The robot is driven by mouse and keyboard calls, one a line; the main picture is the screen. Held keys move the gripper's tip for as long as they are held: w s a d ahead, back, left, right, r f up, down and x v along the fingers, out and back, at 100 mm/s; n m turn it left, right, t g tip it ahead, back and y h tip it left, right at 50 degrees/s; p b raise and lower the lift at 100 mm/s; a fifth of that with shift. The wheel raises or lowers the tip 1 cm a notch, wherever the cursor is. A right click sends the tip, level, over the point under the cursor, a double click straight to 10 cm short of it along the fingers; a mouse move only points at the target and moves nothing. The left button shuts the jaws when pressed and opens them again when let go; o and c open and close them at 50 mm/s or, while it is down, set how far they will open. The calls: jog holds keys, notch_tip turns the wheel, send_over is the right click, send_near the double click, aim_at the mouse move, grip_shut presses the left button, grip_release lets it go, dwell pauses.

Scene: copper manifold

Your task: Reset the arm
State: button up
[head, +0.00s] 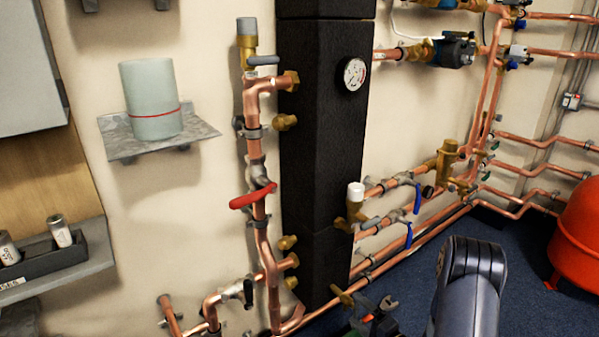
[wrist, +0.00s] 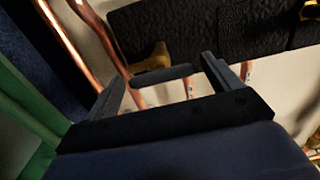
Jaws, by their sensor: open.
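My gripper (wrist: 163,72) is open in the wrist view, with its two dark fingers spread apart. A dark grey bar-shaped handle (wrist: 162,75) shows between the fingers. I cannot tell whether the fingers touch it, and nothing looks clamped. Copper pipes (wrist: 105,35) and the black insulated column (wrist: 205,30) lie beyond. In the head view, my dark arm link (head: 470,285) rises at the bottom right of centre. My gripper cannot be made out clearly there.
The black column (head: 320,150) carries a gauge (head: 354,74). A red lever (head: 252,195) and blue levers (head: 409,234) sit on copper pipes. A shelf (head: 120,145) holds a pale cylinder (head: 150,98). A red tank (head: 580,240) stands right, with dark floor (head: 535,245) beside it.

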jog(key=shift+s, duration=0.1)
jog(key=p+v, duration=0.3)
jog(key=v, duration=0.8)
jog(key=b+x, duration=0.3)
jog(key=x, duration=0.7)
jog(key=shift+w+a+f, duration=0.15)
jog(key=shift+w+a, duration=0.2)
jog(key=shift+w, duration=0.15)
jog(key=m, duration=0.4)
jog(key=shift+r, duration=0.2)
jog(key=m+p, duration=0.2)
jog(key=m, duration=0.2)
jog(key=shift+r, duration=0.15)
jog(key=m+p, duration=0.4)
jog(key=m, duration=0.2)
jog(key=m+p, duration=0.2)
jog(key=m, duration=0.1)
jog(key=shift+m, duration=0.3)
